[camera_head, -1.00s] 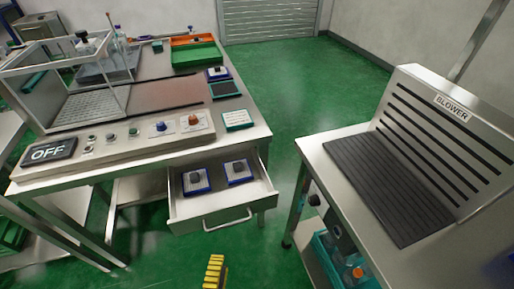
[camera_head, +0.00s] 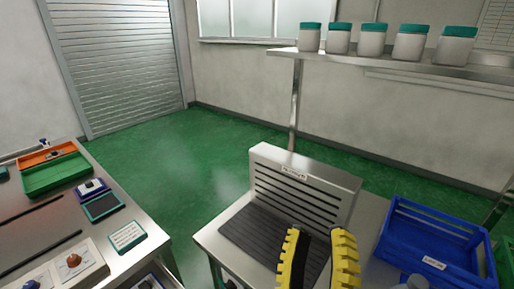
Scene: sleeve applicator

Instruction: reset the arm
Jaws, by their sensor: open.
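My gripper (camera_head: 317,262) shows at the bottom of the head view, right of centre. Its two yellow toothed fingers with dark inner faces stand apart, with nothing seen between them. It is in front of the blower (camera_head: 304,178), a metal unit with a slotted upright back and a dark ribbed mat (camera_head: 250,238). The fingers cover part of the blower's right side. The rest of my arm is out of view.
A steel bench (camera_head: 148,240) with green and orange trays (camera_head: 55,174) stands at left. A blue crate (camera_head: 436,240) sits right of the blower. Above, a shelf (camera_head: 400,57) holds several teal-lidded jars (camera_head: 372,42). Green floor (camera_head: 190,150) lies open between bench and blower.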

